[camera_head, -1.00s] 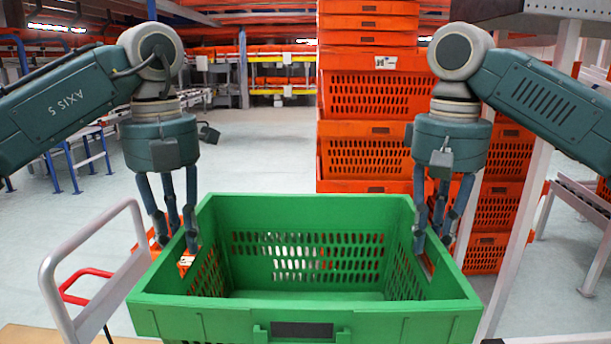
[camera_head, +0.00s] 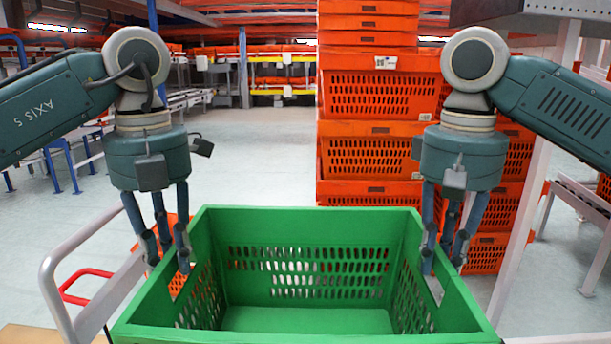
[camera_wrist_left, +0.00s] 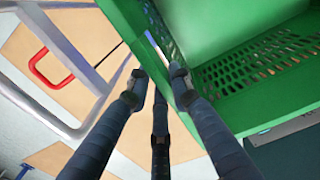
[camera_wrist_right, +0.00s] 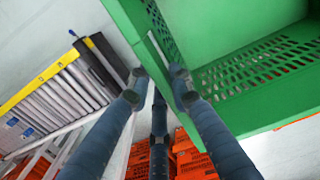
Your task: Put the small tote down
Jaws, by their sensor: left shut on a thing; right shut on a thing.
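The small tote is a green, open-topped crate (camera_head: 310,220) with slotted walls. It looks empty and level in the head view. My left gripper (camera_head: 165,262) is shut on its left side wall, fingers on both sides of the rim. My right gripper (camera_head: 447,258) is shut on its right side wall in the same way. The left wrist view shows the left fingers (camera_wrist_left: 160,90) at the green wall (camera_wrist_left: 205,100). The right wrist view shows the right fingers (camera_wrist_right: 160,90) at the opposite wall (camera_wrist_right: 215,105). The tote's underside is hidden.
Stacked orange totes (camera_head: 375,95) stand behind and to the right. A grey rail frame (camera_head: 90,270) with a red handle (camera_head: 85,285) is at the left. A roller conveyor (camera_wrist_right: 60,95) shows in the right wrist view. Open floor (camera_head: 250,150) lies behind the tote.

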